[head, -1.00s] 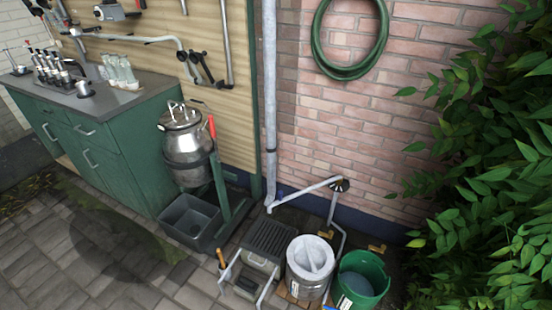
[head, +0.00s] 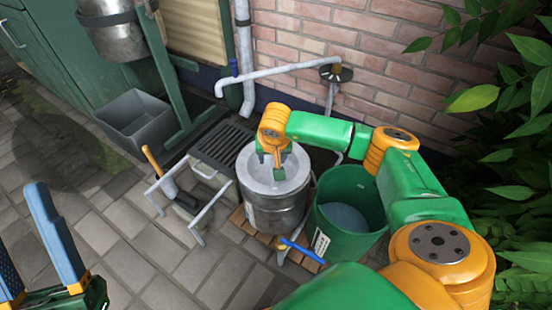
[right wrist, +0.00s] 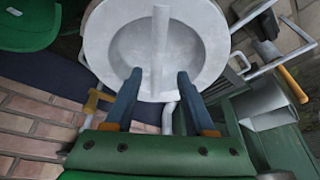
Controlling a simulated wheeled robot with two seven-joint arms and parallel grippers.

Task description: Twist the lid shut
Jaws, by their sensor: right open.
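A pale grey lid (head: 255,178) with a raised cross bar lies in the mouth of a round steel container (head: 273,212) on the ground. In the right wrist view the lid (right wrist: 110,45) is round and dished, and its bar (right wrist: 161,45) runs up the picture. My right gripper (right wrist: 158,74) is open, its blue fingertips on either side of the bar; I cannot tell if they touch it. In the head view my right gripper (head: 275,165) is over the lid and hides part of it. My left gripper (head: 20,212) is open and empty at the left edge.
A green bucket (head: 328,222) stands close right of the container. A dark grate (head: 222,146) and a pale tube frame (head: 205,210) are left of it. A grey basin (head: 135,125) sits under a steel churn (head: 115,35).

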